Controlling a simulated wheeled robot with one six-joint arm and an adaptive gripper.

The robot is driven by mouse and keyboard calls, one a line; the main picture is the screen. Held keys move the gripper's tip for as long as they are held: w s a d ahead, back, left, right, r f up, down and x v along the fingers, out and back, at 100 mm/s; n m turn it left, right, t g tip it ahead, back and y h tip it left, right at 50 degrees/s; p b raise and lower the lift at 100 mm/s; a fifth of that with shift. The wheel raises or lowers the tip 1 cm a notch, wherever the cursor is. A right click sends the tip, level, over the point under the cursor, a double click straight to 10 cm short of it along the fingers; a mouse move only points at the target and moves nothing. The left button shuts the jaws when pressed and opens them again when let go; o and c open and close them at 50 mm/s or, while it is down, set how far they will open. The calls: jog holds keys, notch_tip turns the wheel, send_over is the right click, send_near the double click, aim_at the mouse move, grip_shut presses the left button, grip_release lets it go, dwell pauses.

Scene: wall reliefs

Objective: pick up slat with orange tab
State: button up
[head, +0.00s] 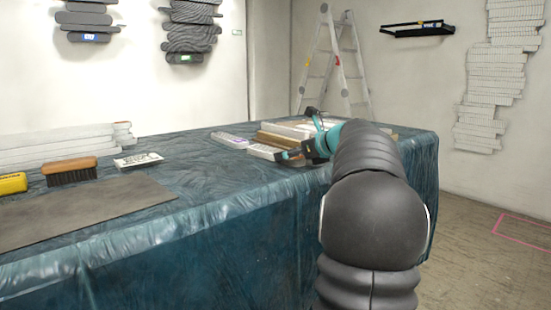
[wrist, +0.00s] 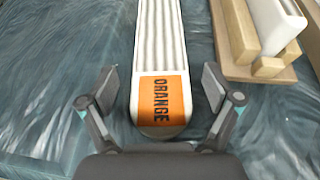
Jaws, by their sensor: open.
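The slat (wrist: 160,38) is white and ribbed, with an orange tab (wrist: 161,98) marked ORANGE at its near end. In the wrist view it runs away from me up the middle of the picture. My gripper (wrist: 160,82) is open, with one finger on each side of the slat near the tab and a gap on both sides. Nothing is held. In the head view my gripper (head: 297,133) is over the far right part of the table, among pale slats and wooden pieces. The orange tab cannot be seen there.
A wooden tray-like piece (wrist: 236,35) with a white block lies right of the slat. A brush (head: 70,171) and a card (head: 138,160) lie on the blue-covered table (head: 225,185), whose middle is clear.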

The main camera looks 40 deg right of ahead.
jog(key=shift+x, duration=0.85)
jog(key=c, duration=1.3)
jog(key=shift+c, duration=0.2)
jog(key=shift+r, duration=0.5)
jog(key=r+p, duration=0.1)
jog(key=r, duration=0.1)
jog(key=d+r+p, duration=0.1)
jog(key=r, duration=0.1)
jog(key=shift+s, duration=0.2)
jog(key=s+d+r+p, duration=0.4)
jog(key=d+r, duration=0.2)
jog(key=d, duration=0.4)
